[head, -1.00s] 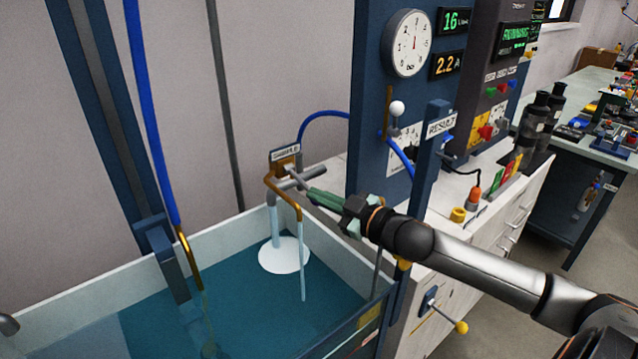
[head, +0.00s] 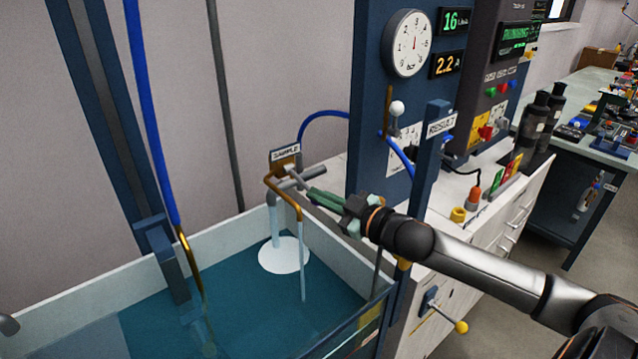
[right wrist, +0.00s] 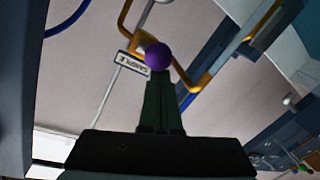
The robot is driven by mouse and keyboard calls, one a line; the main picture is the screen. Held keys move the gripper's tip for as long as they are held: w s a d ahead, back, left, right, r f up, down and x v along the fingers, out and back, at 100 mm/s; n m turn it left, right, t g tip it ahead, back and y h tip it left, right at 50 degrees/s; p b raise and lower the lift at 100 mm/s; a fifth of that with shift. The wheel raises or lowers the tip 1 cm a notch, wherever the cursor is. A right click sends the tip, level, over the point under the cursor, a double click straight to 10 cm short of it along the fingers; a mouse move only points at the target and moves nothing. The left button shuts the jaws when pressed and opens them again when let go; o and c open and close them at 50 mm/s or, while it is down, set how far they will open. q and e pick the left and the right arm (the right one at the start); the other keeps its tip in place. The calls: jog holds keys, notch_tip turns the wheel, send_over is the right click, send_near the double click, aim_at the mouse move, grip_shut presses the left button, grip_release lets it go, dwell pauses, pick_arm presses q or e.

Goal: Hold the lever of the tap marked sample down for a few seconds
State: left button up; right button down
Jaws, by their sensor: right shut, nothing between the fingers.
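The tap marked SAMPLE (head: 285,153) is at the back rim of the tank, with a bent brass spout (head: 283,193). A thin stream of water (head: 303,260) falls from the spout into the tank. In the right wrist view the SAMPLE label (right wrist: 133,68) shows beside a purple ball (right wrist: 158,56), apparently the lever's knob. My right gripper (head: 312,195) is shut with nothing between its fingers. Its tips are at the tap, and in the wrist view (right wrist: 160,82) they meet the ball's edge. Contact is hard to confirm, and the lever is mostly hidden in the head view. My left gripper is out of view.
The water-filled tank (head: 65,302) lies below, with a wider stream (head: 274,228) ending in a white patch. A blue post with a RESULT sign (head: 440,125) stands right of the tap, close to my right arm. A gauge panel (head: 408,44) rises behind.

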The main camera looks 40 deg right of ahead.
jog(key=shift+s+f, duration=0.1)
dwell(0.3)
jog(key=p+v, duration=0.1)
jog(key=v, duration=1.1)
jog(key=shift+r+p, duration=0.2)
jog(key=shift+p, duration=0.1)
jog(key=shift+s, duration=0.1)
jog(key=w+a+r+p, duration=0.2)
jog(key=w+r+p, duration=0.1)
jog(key=r, duration=0.3)
jog(key=shift+w+a+p, duration=0.2)
jog(key=shift+w+p, duration=0.2)
jog(key=shift+p, duration=0.1)
dwell(0.5)
